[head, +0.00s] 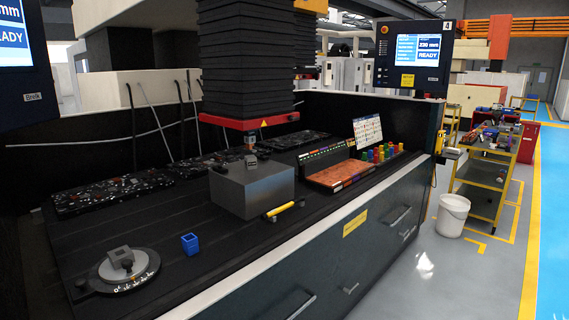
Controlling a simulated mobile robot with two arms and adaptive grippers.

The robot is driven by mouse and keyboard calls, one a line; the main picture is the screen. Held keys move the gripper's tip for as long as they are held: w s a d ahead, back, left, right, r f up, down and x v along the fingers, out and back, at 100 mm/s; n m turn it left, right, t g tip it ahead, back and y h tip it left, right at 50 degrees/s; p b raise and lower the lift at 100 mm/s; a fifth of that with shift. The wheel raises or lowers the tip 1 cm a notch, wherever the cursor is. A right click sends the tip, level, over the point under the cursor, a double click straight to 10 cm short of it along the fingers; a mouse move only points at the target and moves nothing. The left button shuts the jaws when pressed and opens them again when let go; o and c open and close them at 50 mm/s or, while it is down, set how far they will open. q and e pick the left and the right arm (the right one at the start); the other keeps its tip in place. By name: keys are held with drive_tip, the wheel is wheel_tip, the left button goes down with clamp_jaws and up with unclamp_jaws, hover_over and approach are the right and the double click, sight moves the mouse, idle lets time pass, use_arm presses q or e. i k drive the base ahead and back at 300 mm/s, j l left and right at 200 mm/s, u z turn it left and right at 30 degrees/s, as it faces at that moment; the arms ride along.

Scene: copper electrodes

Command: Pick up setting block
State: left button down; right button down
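I cannot tell for sure which thing is the setting block. A large plain grey block (255,192) stands on the dark machine table (160,215) near the middle. A small grey block (120,256) sits on a round disc with a marked rim (146,276) at the front left. A small blue open-topped cube (190,243) stands on the table to the right of the disc. Neither of my grippers shows in the head view.
A red-edged machine head (250,122) hangs above the grey block. A yellow and black tool (283,210) lies at its right. An orange-brown tray (340,176) and several coloured pieces (382,153) stand further right. Bare table lies around the blue cube.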

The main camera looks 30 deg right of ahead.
sight(251, 161)
drive_tip(key=z, duration=0.85)
drive_tip(key=l, duration=0.1)
drive_tip(key=i+u, duration=0.05)
